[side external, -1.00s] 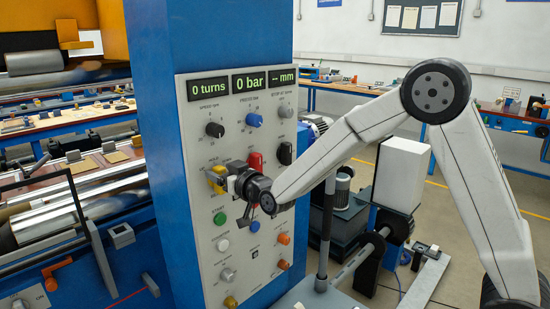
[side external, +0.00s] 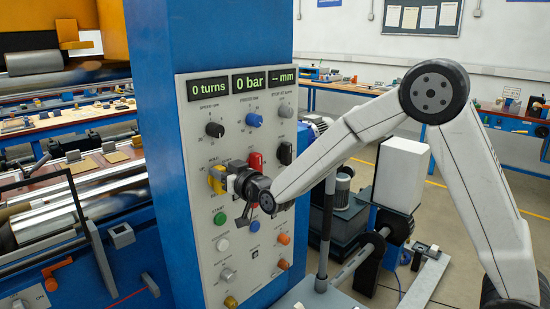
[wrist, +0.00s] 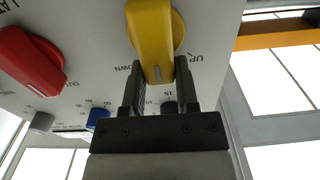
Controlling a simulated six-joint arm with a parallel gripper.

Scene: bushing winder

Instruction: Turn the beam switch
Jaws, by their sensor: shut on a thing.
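The yellow knob (side external: 217,180) is on the front of the grey control panel, in its left column; I take it as the beam switch. In the wrist view the yellow knob (wrist: 154,35) has a pale line along its grip, with "UP" and "DOWN" printed beside it. My gripper (side external: 229,181) reaches it from the right. In the wrist view the two dark fingers of my gripper (wrist: 160,76) stand on either side of the knob's grip and are shut on it. The far part of the knob is cut off by the frame edge.
A red knob (wrist: 32,62) is close beside the yellow one and also shows on the panel (side external: 255,160). A black knob (side external: 214,130) is above, and a green button (side external: 220,218) is below. Displays read "0 turns", "0 bar" and "-- mm".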

